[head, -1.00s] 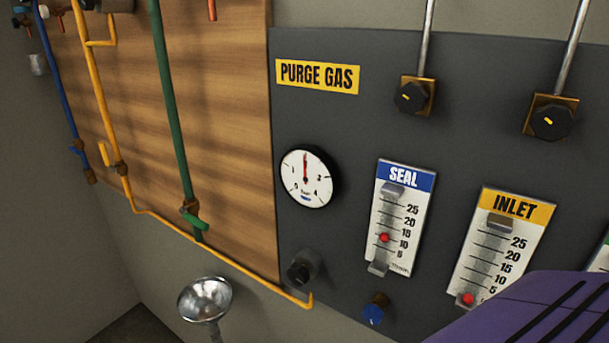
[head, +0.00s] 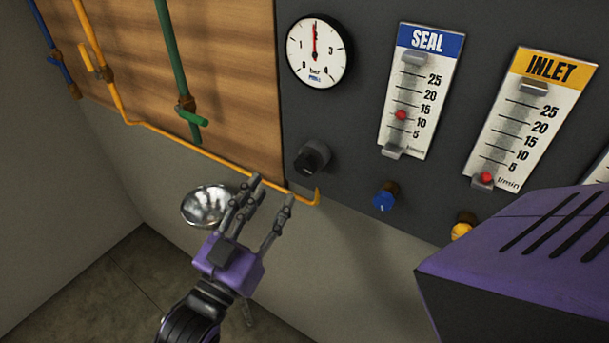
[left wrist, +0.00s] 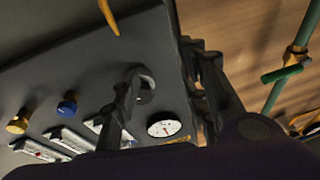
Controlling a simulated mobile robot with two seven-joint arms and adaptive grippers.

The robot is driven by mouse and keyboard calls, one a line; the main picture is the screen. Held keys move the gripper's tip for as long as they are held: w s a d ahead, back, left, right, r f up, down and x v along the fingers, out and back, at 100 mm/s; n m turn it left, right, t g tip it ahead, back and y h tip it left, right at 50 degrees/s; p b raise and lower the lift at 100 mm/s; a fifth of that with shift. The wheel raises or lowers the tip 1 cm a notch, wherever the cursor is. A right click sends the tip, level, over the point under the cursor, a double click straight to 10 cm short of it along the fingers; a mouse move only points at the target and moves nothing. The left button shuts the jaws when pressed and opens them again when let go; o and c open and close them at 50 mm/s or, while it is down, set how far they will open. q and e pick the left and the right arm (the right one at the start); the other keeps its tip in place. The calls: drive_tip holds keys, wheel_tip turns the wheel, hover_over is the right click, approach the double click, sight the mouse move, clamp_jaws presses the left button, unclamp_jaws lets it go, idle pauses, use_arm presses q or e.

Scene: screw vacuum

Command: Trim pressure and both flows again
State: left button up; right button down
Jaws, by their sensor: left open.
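My left gripper (head: 267,188) is open and empty, just below and left of the black pressure knob (head: 312,158). In the left wrist view this knob (left wrist: 146,86) shows beside a finger of the gripper (left wrist: 163,60). The round bar gauge (head: 318,52) has its needle straight up. The SEAL flow meter (head: 423,90) has its red ball between 10 and 15. The INLET flow meter (head: 533,115) has its red ball near the bottom, just below 5. The blue knob (head: 384,198) sits under SEAL. The yellow knob (head: 462,230), under INLET, is partly covered. My right gripper is not in view.
A yellow pipe (head: 200,153) runs along the board's lower edge and ends beneath the black knob. A metal funnel (head: 205,203) stands behind my left gripper. A green pipe (head: 173,75) hangs on the wooden board. A purple part of mine covers the lower right.

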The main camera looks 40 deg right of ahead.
sight(305, 171)
use_arm(q)
drive_tip(key=s+d+r+g+h, duration=0.1)
drive_tip(key=s+r+h, duration=0.2)
drive_tip(key=s+r, duration=0.15)
drive_tip(key=shift+y, duration=0.3)
drive_tip(key=x, duration=0.4)
drive_tip(key=f+x, duration=0.1)
drive_tip(key=x, duration=0.2)
drive_tip(key=shift+d, duration=0.2)
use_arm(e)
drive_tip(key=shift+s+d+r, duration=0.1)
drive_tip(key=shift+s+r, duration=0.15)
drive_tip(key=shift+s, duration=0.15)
